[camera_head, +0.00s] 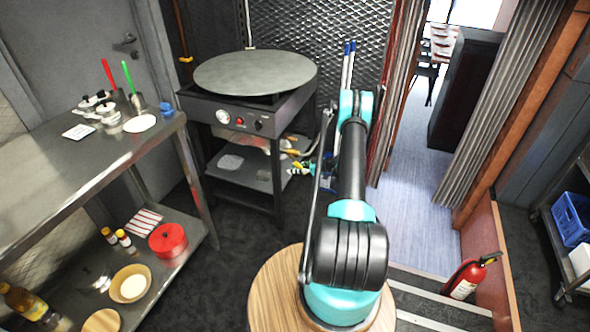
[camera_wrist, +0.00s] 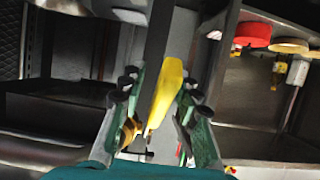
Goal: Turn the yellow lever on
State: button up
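The yellow lever (camera_wrist: 168,92) shows in the wrist view as a long tapered handle beside a dark vertical bar. My gripper (camera_wrist: 160,92) has its two fingers apart, one on each side of the lever. A gap shows between the left finger and the lever; the right finger is very close to it, and I cannot tell if they touch. In the head view my arm hides most of the gripper. Small yellow parts (camera_head: 297,166) show left of the arm, under the griddle stand; I cannot tell which is the lever.
The griddle stand (camera_head: 285,105) with its round plate is close to my arm. A steel table (camera_head: 60,165) with a lower shelf stands at left, bearing a red pot (camera_head: 168,240). A fire extinguisher (camera_head: 470,275) is at right by the steps. Dark floor lies between table and stand.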

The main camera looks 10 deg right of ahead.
grip_shut()
dwell(0.6)
